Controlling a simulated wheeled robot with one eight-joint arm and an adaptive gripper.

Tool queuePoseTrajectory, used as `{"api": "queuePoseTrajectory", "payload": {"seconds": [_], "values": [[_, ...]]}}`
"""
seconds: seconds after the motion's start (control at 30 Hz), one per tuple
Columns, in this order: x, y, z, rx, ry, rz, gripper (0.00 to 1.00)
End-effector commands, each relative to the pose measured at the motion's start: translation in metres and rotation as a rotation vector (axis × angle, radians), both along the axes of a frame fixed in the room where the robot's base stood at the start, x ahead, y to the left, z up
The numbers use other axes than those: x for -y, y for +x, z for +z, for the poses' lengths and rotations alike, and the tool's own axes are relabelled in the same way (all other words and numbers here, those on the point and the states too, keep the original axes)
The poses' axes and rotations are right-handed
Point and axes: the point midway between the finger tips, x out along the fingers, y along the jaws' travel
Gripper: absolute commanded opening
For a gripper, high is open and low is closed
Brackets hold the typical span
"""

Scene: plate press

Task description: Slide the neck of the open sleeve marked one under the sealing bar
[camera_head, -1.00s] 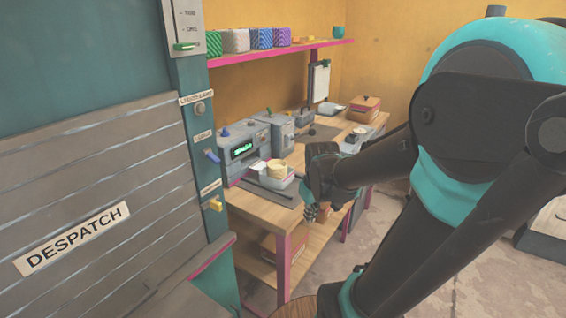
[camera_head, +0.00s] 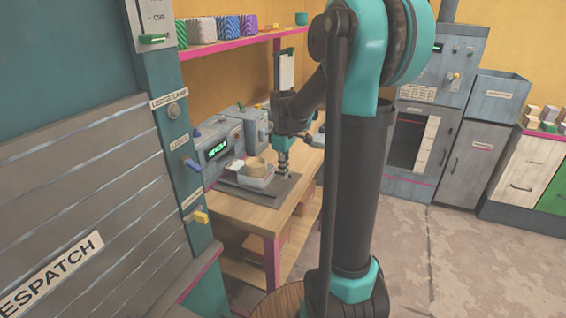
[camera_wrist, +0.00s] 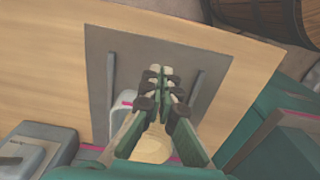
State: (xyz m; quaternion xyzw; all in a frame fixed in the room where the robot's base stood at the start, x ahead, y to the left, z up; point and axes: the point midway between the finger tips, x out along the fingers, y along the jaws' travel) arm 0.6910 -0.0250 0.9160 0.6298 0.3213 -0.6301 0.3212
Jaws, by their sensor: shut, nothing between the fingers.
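My gripper (camera_head: 284,172) is shut and empty, pointing down over a dark grey mat (camera_head: 287,190) on the wooden bench; its closed fingertips also show in the wrist view (camera_wrist: 161,72), above the mat (camera_wrist: 138,42). A pale open container (camera_head: 262,182) with a round cream item (camera_head: 256,165) stands left of my gripper. In the wrist view the round item (camera_wrist: 152,150) is partly hidden behind the fingers. A grey machine with a lit green display (camera_head: 217,149) stands behind the container. I cannot make out the sleeve's mark, its neck or the sealing bar.
The wooden bench (camera_head: 238,207) has a pink leg at its front corner. A teal post with levers and a shutter marked despatch (camera_head: 60,270) stand close on the left. A pink-edged shelf (camera_head: 240,43) hangs above. Grey cabinets (camera_head: 480,150) stand at the right; floor between is clear.

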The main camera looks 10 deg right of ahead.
Motion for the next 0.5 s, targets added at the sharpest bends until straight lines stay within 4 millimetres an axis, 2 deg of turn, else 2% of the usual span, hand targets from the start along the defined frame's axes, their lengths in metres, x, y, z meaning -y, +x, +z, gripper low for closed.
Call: {"api": "queuePoseTrajectory", "payload": {"seconds": [0.17,0.3,0.5], "values": [[0.0,0.0,-0.033,0.0,0.0,-0.001,0.0],[-0.018,0.013,-0.032,0.0,0.0,0.002,0.0],[-0.031,0.022,-0.031,0.0,0.0,0.0,0.0]]}}
